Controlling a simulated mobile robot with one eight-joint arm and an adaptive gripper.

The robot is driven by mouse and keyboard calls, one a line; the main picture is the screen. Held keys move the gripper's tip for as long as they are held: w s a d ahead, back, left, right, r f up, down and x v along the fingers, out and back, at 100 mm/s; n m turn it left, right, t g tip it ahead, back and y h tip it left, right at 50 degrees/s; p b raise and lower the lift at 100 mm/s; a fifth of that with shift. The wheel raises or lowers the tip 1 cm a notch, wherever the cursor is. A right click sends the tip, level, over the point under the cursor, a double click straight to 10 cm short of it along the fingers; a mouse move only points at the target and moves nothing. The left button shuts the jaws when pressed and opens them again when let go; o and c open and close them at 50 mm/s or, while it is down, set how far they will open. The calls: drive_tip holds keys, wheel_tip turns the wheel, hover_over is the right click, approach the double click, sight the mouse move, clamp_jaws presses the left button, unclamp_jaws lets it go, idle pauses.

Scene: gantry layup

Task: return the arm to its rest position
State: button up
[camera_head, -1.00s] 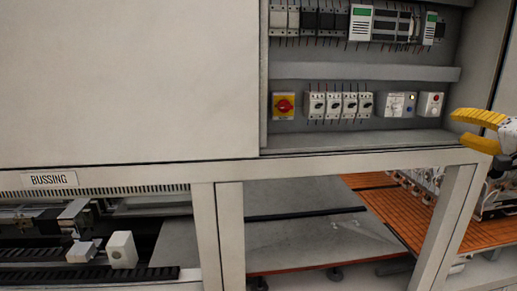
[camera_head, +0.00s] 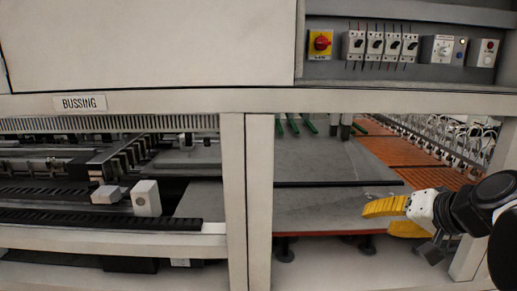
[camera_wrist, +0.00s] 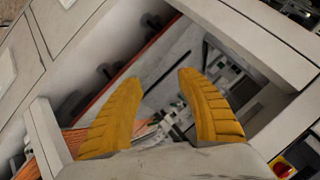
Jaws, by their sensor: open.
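My gripper (camera_head: 388,218) has yellow ribbed fingers and shows at the right of the head view, with my black and white wrist behind it. It appears in front of the frame opening below the electrical panel. In the wrist view, the two yellow fingers (camera_wrist: 157,110) stand wide apart with nothing between them. Past them the wrist view shows the white machine frame (camera_wrist: 250,40) and the opening, at a tilted angle.
An electrical panel with a red and yellow rotary switch (camera_head: 320,43) and several breakers is at the upper right. A white post (camera_head: 246,190) divides the lower openings. The left bay, under the BUSSING label (camera_head: 80,102), holds rails. Orange slatted surfaces (camera_head: 400,152) lie behind.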

drive_tip(key=s+a+f+n+g+h+b, duration=0.1)
drive_tip(key=s+f+b, duration=0.3)
drive_tip(key=f, duration=0.6)
drive_tip(key=s+a+f+n+g+h+b, duration=0.1)
drive_tip(key=s+a+f+b, duration=0.3)
drive_tip(key=f, duration=0.6)
drive_tip(key=s+a+f+n+h+b, duration=0.1)
drive_tip(key=s+a+f+n+b, duration=0.2)
drive_tip(key=f, duration=0.7)
drive_tip(key=s+b, duration=0.2)
drive_tip(key=b, duration=0.1)
drive_tip(key=shift+s+a+f+g, duration=0.15)
drive_tip(key=shift+s+f+g, duration=0.05)
drive_tip(key=shift+g, duration=0.2)
